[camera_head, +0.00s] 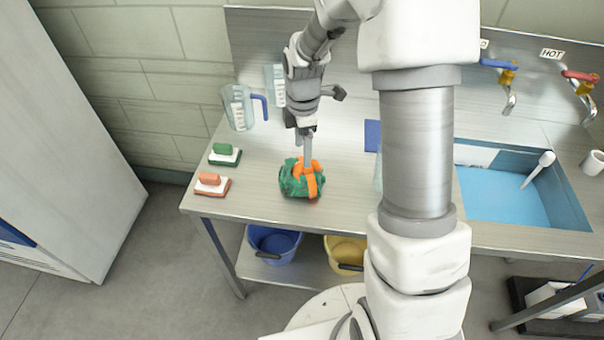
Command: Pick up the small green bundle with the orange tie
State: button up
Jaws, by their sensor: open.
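The small green bundle with the orange tie (291,186) sits on the steel counter (240,190), near its front edge. The orange tie (312,184) runs over its right side and top. My gripper (307,157) points down over the bundle, with its fingertips at the top of it by the orange tie. The jaws are open. From this angle the fingers overlap, and I cannot tell whether they touch the bundle or straddle the tie.
A measuring jug (238,107) stands behind. A sink (500,198) with a ladle is at the right. Blue (273,243) and yellow (345,252) tubs sit on the shelf below.

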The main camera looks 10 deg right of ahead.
aim_at(302, 171)
notch_tip(302, 171, down, 4)
jog(key=shift+f, duration=0.1)
grip_shut()
dwell(0.5)
dwell(1.0)
